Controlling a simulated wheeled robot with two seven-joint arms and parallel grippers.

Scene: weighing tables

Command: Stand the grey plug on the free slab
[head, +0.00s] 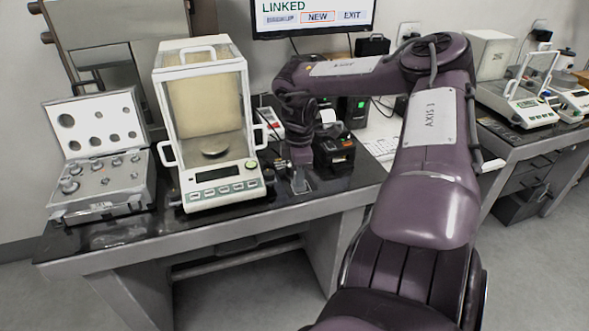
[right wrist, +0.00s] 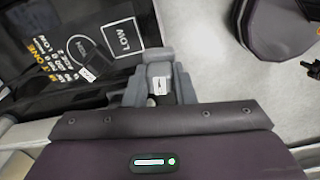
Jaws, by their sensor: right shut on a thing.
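My right gripper (right wrist: 159,90) is shut on a small light-grey plug (right wrist: 160,72) with a white label, held between its two grey fingers. In the head view my right gripper (head: 300,182) reaches down at the front of the left table, right of the balance. The plug is too small and covered there to make out, and I cannot tell whether it touches anything below. A black surface (right wrist: 135,58) with white print, including "LOW", lies beside the fingers in the right wrist view. I cannot tell which slab is free. My left gripper is out of view.
A glass-walled balance (head: 215,188) stands left of my gripper, with an open case of weights (head: 105,185) further left. A black boxy device (head: 334,152) stands close on the right. The table's front edge (head: 230,222) is near my gripper.

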